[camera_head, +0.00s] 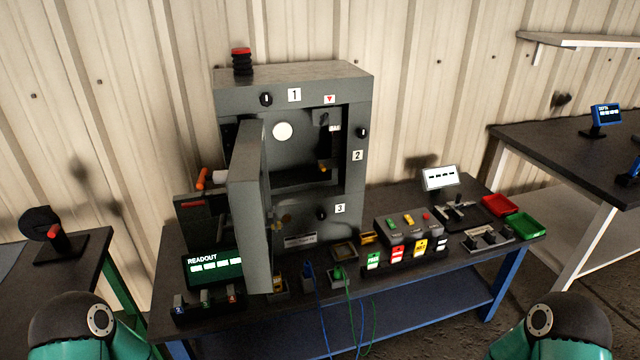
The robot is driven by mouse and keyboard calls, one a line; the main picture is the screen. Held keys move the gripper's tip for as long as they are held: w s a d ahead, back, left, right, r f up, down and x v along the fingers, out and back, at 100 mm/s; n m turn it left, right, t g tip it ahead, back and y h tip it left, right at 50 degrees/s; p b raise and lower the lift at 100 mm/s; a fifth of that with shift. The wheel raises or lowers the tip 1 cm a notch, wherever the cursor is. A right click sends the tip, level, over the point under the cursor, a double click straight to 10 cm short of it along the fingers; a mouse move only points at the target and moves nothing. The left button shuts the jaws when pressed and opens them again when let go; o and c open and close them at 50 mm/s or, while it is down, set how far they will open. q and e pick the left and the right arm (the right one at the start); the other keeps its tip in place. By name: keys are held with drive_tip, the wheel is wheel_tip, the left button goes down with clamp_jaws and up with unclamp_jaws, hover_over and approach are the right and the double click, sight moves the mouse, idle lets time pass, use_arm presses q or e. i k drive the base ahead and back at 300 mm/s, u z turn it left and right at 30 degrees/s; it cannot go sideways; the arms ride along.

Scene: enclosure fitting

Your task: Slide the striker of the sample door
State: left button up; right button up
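A grey cabinet (348,88) stands on the dark middle table, with labels 1, 2 and 3 on its front. A grey door (247,210) on its left side stands open, swung out towards me. I cannot tell whether this is the sample door. Inside the opening are a round white disc (282,131) and a small dark fitting with a yellow tip (323,168). A small brass-coloured part (282,222) shows beside the door. I cannot make out which part is the striker. Neither gripper is in view; only my arm joints show at the bottom corners.
A green readout (212,267) and small switches stand at the front left. Side tables stand left and right.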

sight(324, 165)
drive_tip(key=k, duration=0.95)
drive_tip(key=z, duration=0.3)
drive_tip(key=i, duration=0.75)
drive_tip(key=z, duration=0.65)
drive_tip(key=i, duration=0.85)
drive_tip(key=u, duration=0.2)
